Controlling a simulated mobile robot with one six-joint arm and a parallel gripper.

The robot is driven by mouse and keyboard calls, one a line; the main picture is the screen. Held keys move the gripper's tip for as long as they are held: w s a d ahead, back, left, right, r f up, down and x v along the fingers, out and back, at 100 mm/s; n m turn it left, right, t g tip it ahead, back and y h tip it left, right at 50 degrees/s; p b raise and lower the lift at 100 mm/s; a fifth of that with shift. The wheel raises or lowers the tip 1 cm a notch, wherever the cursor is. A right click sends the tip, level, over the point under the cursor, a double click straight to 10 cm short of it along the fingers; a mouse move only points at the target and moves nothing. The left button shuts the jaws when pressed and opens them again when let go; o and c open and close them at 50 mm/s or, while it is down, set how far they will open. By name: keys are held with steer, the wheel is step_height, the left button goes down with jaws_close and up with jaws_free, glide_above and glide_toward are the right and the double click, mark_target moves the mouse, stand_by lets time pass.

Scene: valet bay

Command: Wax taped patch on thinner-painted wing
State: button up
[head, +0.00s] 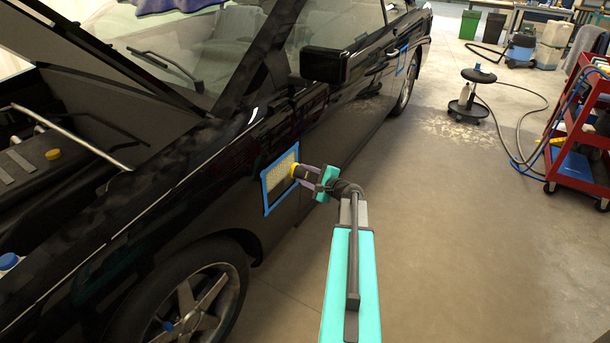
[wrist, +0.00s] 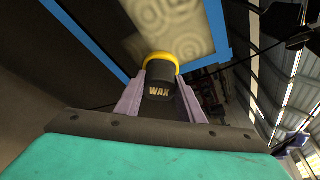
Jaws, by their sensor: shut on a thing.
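A black car fills the left of the head view, and its front wing (head: 235,185) carries a patch framed in blue tape (head: 267,193). Inside the tape the patch (head: 278,180) looks pale and hazy; in the wrist view it shows swirl marks (wrist: 185,30). My gripper (head: 303,172) is shut on a dark wax applicator (wrist: 159,88) marked "WAX", with a yellow pad (wrist: 163,57) at its end. The pad is at the right part of the taped patch and seems to touch it. The pad's contact face is hidden.
The car's hood is raised, with the engine bay open at left. A mirror (head: 324,64) juts out above my gripper. A wheeled stool (head: 469,95), a red cart (head: 580,130) and a hose (head: 520,150) stand at right. The floor beside the car is clear.

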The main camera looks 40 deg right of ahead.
steer(key=shift+w+a+f+b, duration=0.1)
steer(key=shift+a+f+b, duration=0.05)
steer(key=shift+f+b, duration=0.45)
steer(key=shift+w+a+f+b, duration=0.1)
steer(key=shift+f+b, duration=0.25)
steer(key=shift+f, duration=0.45)
steer(key=shift+s+a, duration=0.1)
steer(key=shift+s+a+b, duration=0.3)
steer(key=shift+a, duration=0.55)
steer(key=shift+s+a+b, duration=0.25)
steer(key=shift+a+b, duration=0.05)
steer(key=shift+a, duration=0.5)
steer(key=shift+s+a+r+b, duration=0.1)
steer(key=shift+s+a+b, duration=0.1)
steer(key=shift+a, duration=0.45)
steer(key=shift+s+a+f+b, duration=0.1)
steer(key=shift+a+b, duration=0.15)
steer(key=shift+a, duration=0.35)
steer(key=shift+s+a+r+b, duration=0.1)
steer(key=shift+a+b, duration=0.1)
steer(key=shift+a, duration=0.45)
steer(key=shift+a, duration=0.1)
steer(key=shift+s+a+b, duration=0.3)
steer(key=shift+a+b, duration=0.05)
steer(key=shift+a, duration=0.6)
steer(key=shift+s+a+b, duration=0.25)
steer(key=shift+a+b, duration=0.1)
steer(key=shift+a, duration=0.6)
